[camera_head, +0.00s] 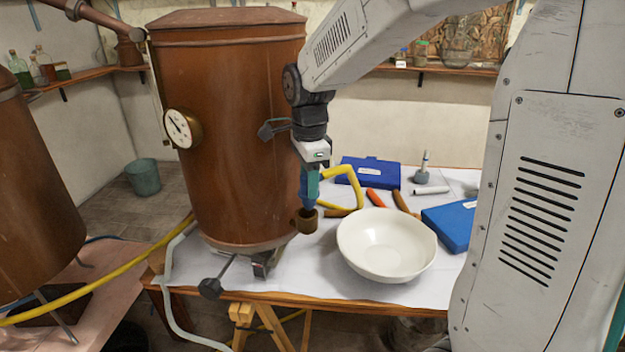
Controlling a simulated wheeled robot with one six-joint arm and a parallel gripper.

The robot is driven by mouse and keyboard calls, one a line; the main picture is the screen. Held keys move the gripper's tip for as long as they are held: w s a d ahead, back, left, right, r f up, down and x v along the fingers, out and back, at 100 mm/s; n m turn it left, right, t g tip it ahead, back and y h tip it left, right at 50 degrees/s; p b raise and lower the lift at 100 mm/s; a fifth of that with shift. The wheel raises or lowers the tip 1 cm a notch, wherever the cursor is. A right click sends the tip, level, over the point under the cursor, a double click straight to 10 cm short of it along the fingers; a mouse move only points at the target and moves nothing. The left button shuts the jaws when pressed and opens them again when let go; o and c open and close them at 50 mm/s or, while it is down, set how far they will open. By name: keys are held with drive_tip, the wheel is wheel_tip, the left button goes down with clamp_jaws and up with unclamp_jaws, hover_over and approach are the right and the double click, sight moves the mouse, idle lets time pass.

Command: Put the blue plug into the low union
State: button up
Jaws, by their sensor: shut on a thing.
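The copper still (235,125) stands on the table, and its low union (306,221), a short brass cup, sticks out at its lower right. My gripper (311,178) points down just above the union and is shut on the blue plug (308,198). The plug is roughly upright, with its lower end at the union's mouth. I cannot tell whether the tip is inside the mouth or just over it. A yellow hose (352,176) loops out to the right from beside the gripper.
A white bowl (386,245) stands close to the right of the union. Blue cases (370,172) and several tools lie behind it. A pressure gauge (182,128) and lever handles project from the still. The table's front edge is just below the bowl.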

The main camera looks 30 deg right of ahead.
drive_tip(key=shift+w+a, duration=0.15)
drive_tip(key=shift+w, duration=0.1)
drive_tip(key=o, duration=1.1)
drive_tip(key=shift+r, duration=0.1)
